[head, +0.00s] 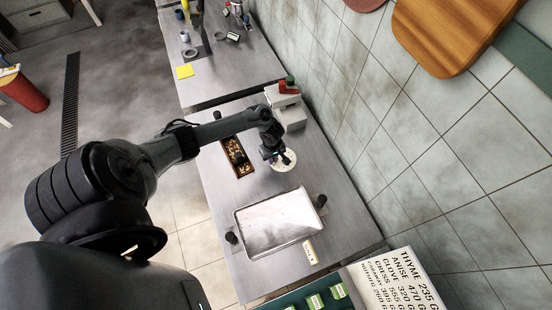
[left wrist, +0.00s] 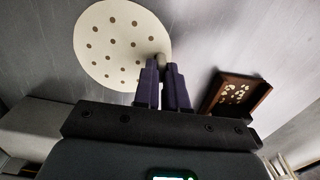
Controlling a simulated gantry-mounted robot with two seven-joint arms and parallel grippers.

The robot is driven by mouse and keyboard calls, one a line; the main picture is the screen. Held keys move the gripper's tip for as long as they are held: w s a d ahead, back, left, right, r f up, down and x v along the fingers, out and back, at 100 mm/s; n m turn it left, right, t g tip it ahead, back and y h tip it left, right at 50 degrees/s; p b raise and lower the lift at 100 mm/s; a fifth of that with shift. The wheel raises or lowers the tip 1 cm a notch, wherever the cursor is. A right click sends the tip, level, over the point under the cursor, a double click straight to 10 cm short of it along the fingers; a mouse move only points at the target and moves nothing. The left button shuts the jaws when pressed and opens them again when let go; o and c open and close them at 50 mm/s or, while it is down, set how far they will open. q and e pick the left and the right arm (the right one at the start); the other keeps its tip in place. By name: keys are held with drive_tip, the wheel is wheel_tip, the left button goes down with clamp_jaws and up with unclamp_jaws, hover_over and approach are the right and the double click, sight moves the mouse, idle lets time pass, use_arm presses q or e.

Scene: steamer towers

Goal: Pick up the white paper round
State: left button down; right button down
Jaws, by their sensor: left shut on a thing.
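The white paper round (head: 279,166) is a flat pale disc under my left gripper (head: 284,158) on the grey table, beside the wooden tray. In the left wrist view the paper round (left wrist: 110,42) shows several dark holes and lies left of the fingertips. My left gripper (left wrist: 166,66) is shut at the right edge of the round, with a small pale bit between the fingertips. Whether the round is lifted off the table cannot be told. My right gripper is not in view.
A wooden tray (head: 229,144) with small pieces lies left of the round; it also shows in the left wrist view (left wrist: 212,98). A pale metal tray (head: 278,222) lies nearer. A white device (head: 290,117) stands behind, and the tiled wall (head: 400,150) is at right.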

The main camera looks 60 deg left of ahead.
use_arm(q)
drive_tip(key=shift+r, duration=0.5)
drive_tip(key=r, duration=0.1)
drive_tip(key=r+p, duration=0.1)
drive_tip(key=r, duration=0.1)
drive_tip(key=shift+w+d+r+p, duration=0.15)
drive_tip(key=shift+d+r+p, duration=0.15)
drive_tip(key=shift+r, duration=0.05)
drive_tip(key=w+d+r+p, duration=0.2)
drive_tip(key=w+d+r, duration=0.2)
drive_tip(key=d, duration=0.6)
wheel_tip(320, 180, up, 2)
drive_tip(key=shift+w+r+p, duration=0.1)
drive_tip(key=shift+w+p, duration=0.2)
drive_tip(key=shift+w, duration=0.05)
idle(0.8)
